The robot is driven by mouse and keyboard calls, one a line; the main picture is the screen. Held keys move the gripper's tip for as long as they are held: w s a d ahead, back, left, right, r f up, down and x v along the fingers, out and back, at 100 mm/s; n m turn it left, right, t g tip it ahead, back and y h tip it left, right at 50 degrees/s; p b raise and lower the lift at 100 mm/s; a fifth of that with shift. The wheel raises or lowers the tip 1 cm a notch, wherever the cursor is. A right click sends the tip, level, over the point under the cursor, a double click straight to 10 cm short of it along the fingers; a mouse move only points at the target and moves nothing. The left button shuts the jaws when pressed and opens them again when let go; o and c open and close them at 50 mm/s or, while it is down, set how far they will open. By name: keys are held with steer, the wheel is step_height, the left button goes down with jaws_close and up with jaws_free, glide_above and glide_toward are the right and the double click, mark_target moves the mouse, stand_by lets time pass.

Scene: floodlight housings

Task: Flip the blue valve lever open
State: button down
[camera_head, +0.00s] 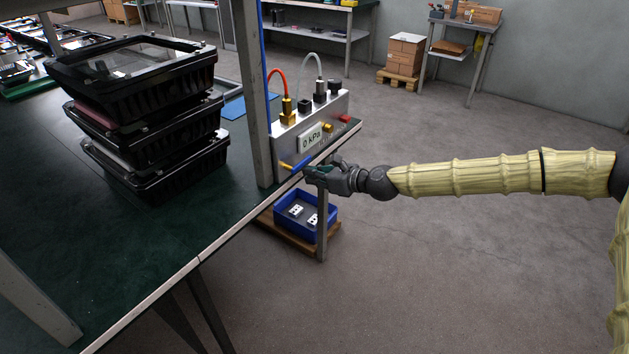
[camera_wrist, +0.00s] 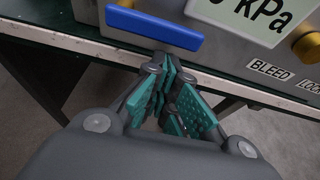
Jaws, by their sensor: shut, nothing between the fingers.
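The blue valve lever (camera_wrist: 155,28) lies nearly level across the front of the grey valve box, tilted slightly down to the right in the wrist view. In the head view the lever (camera_head: 301,164) shows beside a brass fitting at the box's lower left front. The valve box (camera_head: 340,106) stands on the table's edge and its display reads 0 kPa. My gripper (camera_wrist: 172,85) is shut and empty, with its teal finger pads just below the lever. In the head view my gripper (camera_head: 312,173) is close to the lever; I cannot tell whether it touches.
A stack of black housings (camera_head: 150,120) stands on the dark green table (camera_head: 60,240) at the left. A metal post (camera_head: 256,90) rises beside the valve box. A blue bin (camera_head: 290,224) sits low under the table edge.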

steer(key=shift+r, duration=0.4)
